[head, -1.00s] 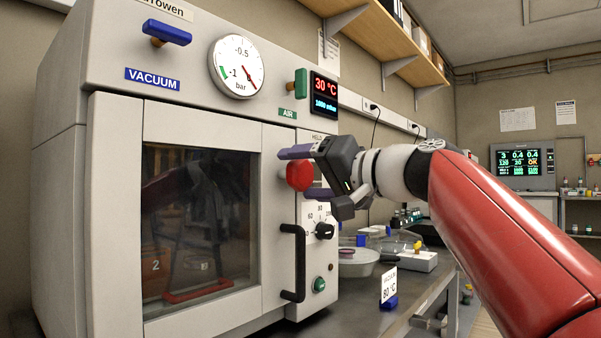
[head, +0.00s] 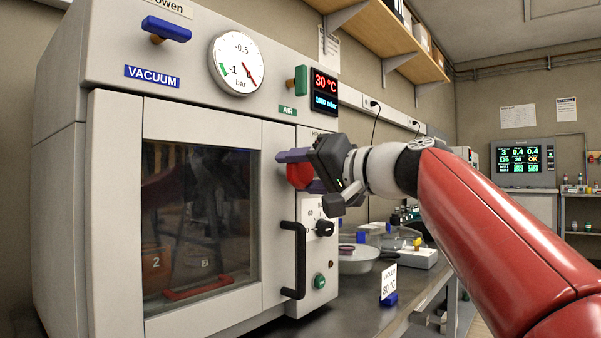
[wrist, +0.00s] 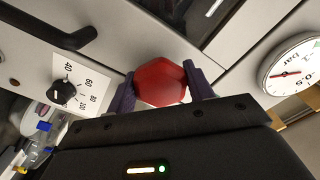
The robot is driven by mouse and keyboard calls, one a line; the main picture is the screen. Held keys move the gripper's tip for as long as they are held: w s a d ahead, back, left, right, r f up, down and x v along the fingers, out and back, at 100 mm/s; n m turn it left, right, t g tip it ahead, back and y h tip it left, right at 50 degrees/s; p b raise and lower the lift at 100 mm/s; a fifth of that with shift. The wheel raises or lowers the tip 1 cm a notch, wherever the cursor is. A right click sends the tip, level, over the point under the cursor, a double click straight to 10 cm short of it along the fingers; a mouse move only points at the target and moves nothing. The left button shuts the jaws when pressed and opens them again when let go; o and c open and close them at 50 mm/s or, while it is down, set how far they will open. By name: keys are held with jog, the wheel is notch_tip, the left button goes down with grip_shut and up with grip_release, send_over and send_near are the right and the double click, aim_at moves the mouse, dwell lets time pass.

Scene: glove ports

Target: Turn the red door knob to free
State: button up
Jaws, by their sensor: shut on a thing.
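The red door knob (head: 299,176) is on the front of the grey vacuum oven, at the door's right edge above the black handle. It also shows in the wrist view (wrist: 160,83), as a red faceted knob between two purple fingers. My gripper (head: 297,170) is shut on the knob, one finger on each side. In the head view the fingers and gripper body cover part of the knob. The label above the knob is partly hidden, so its marks cannot be read. The oven door (head: 130,210) looks closed.
A black door handle (head: 300,260) stands out below the knob, with a black temperature dial (head: 324,228) beside it. The blue vacuum handle (head: 167,29) and green air handle (head: 300,80) are higher up. Glassware and a sign (head: 389,284) stand on the bench at right.

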jog(key=shift+f, duration=0.1)
jog(key=n+b, duration=0.3)
jog(key=n, duration=0.1)
jog(key=shift+w+f, duration=0.1)
jog(key=shift+f, duration=0.05)
jog(key=n+b, duration=0.2)
jog(key=n, duration=0.3)
jog(key=shift+d, duration=0.1)
jog(key=n+b, duration=0.2)
jog(key=n, duration=0.2)
jog(key=shift+n, duration=0.3)
jog(key=shift+r+n+b, duration=0.2)
jog(key=shift+n+b, duration=0.1)
jog(key=shift+n, duration=1.9)
jog(key=o, duration=1.4)
